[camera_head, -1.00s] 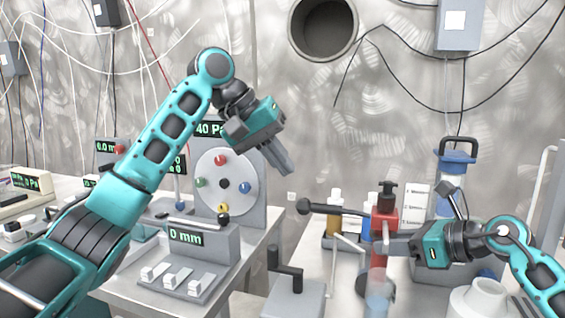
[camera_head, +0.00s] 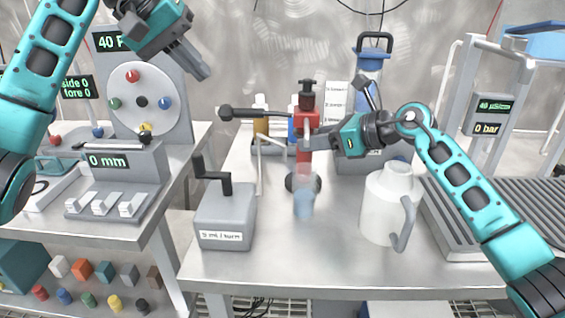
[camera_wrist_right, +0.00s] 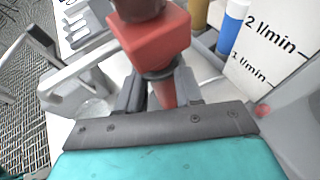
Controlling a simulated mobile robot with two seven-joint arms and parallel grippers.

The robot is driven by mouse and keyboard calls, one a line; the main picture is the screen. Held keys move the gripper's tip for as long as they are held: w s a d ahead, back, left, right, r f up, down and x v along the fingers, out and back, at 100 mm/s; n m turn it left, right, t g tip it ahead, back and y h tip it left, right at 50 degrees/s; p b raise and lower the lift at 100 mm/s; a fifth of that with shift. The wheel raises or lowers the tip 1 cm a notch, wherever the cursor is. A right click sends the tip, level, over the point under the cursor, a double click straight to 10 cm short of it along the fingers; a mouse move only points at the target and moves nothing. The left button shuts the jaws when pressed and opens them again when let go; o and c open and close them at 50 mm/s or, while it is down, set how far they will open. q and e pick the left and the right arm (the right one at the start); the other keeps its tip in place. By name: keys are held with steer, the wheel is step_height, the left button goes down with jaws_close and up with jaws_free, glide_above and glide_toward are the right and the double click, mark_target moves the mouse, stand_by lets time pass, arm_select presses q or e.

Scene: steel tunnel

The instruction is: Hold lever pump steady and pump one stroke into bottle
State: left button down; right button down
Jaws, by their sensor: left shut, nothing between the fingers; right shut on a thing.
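The lever pump (camera_head: 307,120) has a red body with a dark top and stands on the steel bench. Its dark lever (camera_head: 258,113) reaches left, level, to a ball knob. My right gripper (camera_head: 308,143) is shut on the pump's red column below the block, which shows in the right wrist view (camera_wrist_right: 163,92). A clear bottle with bluish contents (camera_head: 304,203) stands in front of the pump, partly see-through. My left gripper (camera_head: 203,72) is shut and empty, raised up and left of the lever knob, apart from it.
A grey crank box (camera_head: 225,215) stands front left of the bottle. A white jug (camera_head: 388,203) stands to the right, near my right arm. A dial panel (camera_head: 140,98) is at left. The bench front is clear.

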stand_by(0.3)
steer(key=c, duration=0.7)
jaws_free()
steer(key=shift+o, duration=0.2)
